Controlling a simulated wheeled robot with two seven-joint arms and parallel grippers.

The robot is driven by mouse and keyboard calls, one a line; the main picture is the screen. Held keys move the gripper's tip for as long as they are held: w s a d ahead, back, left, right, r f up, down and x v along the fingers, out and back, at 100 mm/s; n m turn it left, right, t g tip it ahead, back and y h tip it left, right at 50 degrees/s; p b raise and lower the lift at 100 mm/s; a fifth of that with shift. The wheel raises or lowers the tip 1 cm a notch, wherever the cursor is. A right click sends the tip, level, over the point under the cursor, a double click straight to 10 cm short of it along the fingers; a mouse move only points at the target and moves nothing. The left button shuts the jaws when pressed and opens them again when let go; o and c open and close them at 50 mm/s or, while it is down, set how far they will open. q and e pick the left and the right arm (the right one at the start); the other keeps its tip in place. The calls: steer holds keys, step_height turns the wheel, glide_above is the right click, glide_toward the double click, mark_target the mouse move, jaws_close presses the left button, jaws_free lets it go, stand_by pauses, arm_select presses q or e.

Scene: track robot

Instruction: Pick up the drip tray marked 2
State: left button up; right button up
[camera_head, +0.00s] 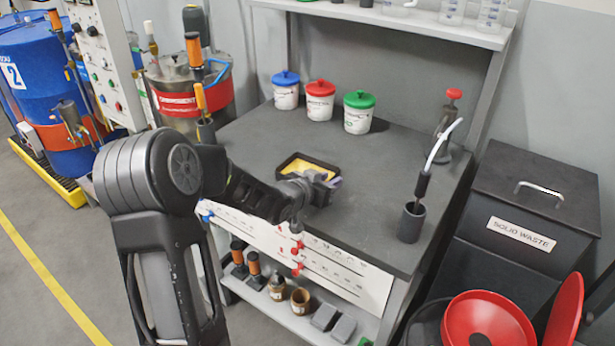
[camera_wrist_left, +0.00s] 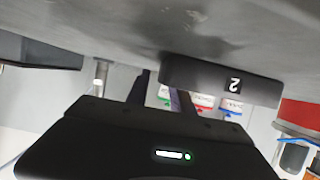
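The drip tray (camera_head: 281,163) is a shallow black tray with a yellow inside, lying on the dark workbench in the head view. In the left wrist view, its black wall (camera_wrist_left: 216,82) carries a white "2", upside down. My left gripper (camera_head: 331,184) is at the tray's near right side, partly hiding it in the head view. In the left wrist view its two fingers (camera_wrist_left: 160,88) are apart with a gap between them, at the tray's left end. I cannot tell whether a finger touches the tray. My right gripper is not in view.
Lidded tubs, blue (camera_head: 286,92), red (camera_head: 320,102) and green (camera_head: 358,114), stand behind the tray. A dark cup (camera_head: 411,222) with a tool and a red-topped stand (camera_head: 447,130) are to the right. A shelf (camera_head: 400,20) hangs above.

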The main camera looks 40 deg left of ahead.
arm_select(q)
jaws_close()
stand_by(1.4)
